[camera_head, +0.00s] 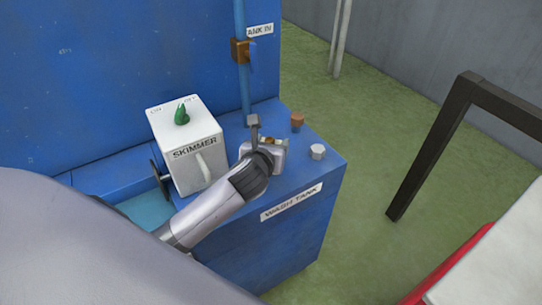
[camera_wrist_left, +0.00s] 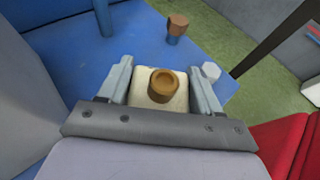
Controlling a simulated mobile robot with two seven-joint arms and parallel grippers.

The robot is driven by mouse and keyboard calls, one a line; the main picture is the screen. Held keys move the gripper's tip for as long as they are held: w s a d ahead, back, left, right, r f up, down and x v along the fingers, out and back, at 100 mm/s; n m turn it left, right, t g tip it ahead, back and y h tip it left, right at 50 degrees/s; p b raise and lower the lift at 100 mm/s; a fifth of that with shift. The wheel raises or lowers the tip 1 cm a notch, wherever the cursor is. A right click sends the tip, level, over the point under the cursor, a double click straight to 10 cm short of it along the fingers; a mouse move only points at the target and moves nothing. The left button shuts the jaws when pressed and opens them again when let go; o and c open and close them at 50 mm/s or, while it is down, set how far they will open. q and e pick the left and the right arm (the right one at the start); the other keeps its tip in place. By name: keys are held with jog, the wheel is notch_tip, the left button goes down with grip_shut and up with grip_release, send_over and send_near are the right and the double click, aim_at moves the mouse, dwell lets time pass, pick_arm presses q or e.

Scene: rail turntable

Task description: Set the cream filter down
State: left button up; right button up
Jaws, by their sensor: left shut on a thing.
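My left gripper (camera_head: 267,143) is over the top of the blue wash tank (camera_head: 305,240), near its right part. In the left wrist view, its two fingers (camera_wrist_left: 160,90) are shut on the cream filter (camera_wrist_left: 143,100), a pale block with a round brown knob on top. The filter sits between the fingers with its knob facing the camera. In the head view the gripper mostly hides it. I cannot tell whether its underside touches the tank top. My right gripper is not in view.
A brown-capped fitting (camera_head: 297,121) and a white hexagonal cap (camera_head: 318,151) stand on the tank top beside the gripper. The white skimmer box (camera_head: 187,150) with a green knob is to the left. A blue pipe (camera_head: 243,90) with a brown valve rises behind. A dark frame (camera_head: 440,140) stands right.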

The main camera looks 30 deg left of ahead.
pick_arm(q)
jog(key=shift+f+b, duration=0.35)
jog(key=shift+f, duration=1.6)
jog(key=o, duration=1.2)
jog(key=shift+f, duration=0.15)
jog(key=shift+c, duration=0.2)
jog(key=p+v, duration=0.1)
jog(key=v, duration=1.1)
jog(key=shift+s, duration=0.1)
